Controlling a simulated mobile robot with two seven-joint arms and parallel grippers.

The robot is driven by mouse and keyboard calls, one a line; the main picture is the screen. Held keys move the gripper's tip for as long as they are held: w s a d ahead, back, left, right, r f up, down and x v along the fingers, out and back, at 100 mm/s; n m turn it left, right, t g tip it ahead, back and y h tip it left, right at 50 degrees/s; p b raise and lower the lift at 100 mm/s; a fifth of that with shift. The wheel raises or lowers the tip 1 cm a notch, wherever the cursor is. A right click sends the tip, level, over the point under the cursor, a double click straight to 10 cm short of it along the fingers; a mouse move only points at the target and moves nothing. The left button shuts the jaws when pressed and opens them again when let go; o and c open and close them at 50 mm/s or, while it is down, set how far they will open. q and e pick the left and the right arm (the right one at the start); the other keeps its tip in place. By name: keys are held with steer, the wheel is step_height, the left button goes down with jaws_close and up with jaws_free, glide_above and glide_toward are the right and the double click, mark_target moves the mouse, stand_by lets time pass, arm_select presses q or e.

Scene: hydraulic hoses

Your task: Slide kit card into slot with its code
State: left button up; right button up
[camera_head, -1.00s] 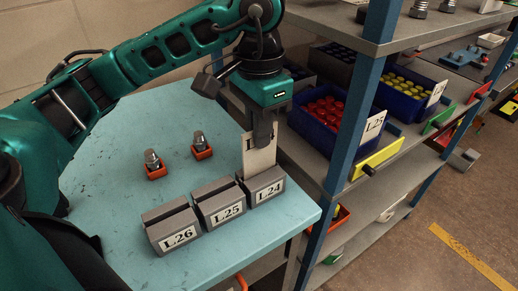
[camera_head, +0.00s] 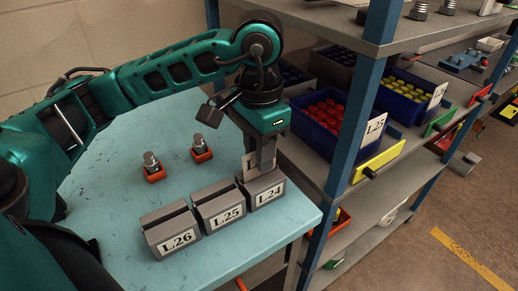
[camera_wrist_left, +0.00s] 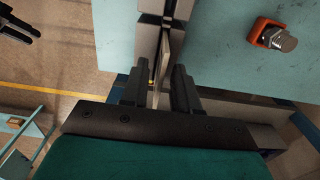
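Three grey slotted blocks stand in a row at the table's front corner in the head view, labelled L.26 (camera_head: 176,237), L.25 (camera_head: 225,212) and L.24 (camera_head: 267,191). The pale kit card (camera_head: 248,168) stands upright at the slot of the L.24 block, its lower part hidden in the block. Its code is covered by my left gripper (camera_head: 266,158), which is right above that block. In the left wrist view the fingers (camera_wrist_left: 158,88) are apart, with the card's edge (camera_wrist_left: 161,62) between them and gaps on both sides. A dark gripper-like part (camera_wrist_left: 22,24) shows at the top left, probably my right gripper.
Two bolts in orange holders (camera_head: 152,168) (camera_head: 201,150) stand behind the blocks. A shelf rack with a blue post (camera_head: 352,125) is close on the right, carrying a blue bin of red caps (camera_head: 322,112) labelled L.25. The table's (camera_head: 110,205) left part is clear.

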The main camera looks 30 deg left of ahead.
arm_select(q)
steer(key=shift+o, duration=0.2)
steer(key=shift+r+p, duration=0.35)
step_height(320, 180, up, 12)
steer(key=p, duration=0.1)
steer(key=shift+f+p, duration=0.2)
steer(key=shift+p, duration=0.2)
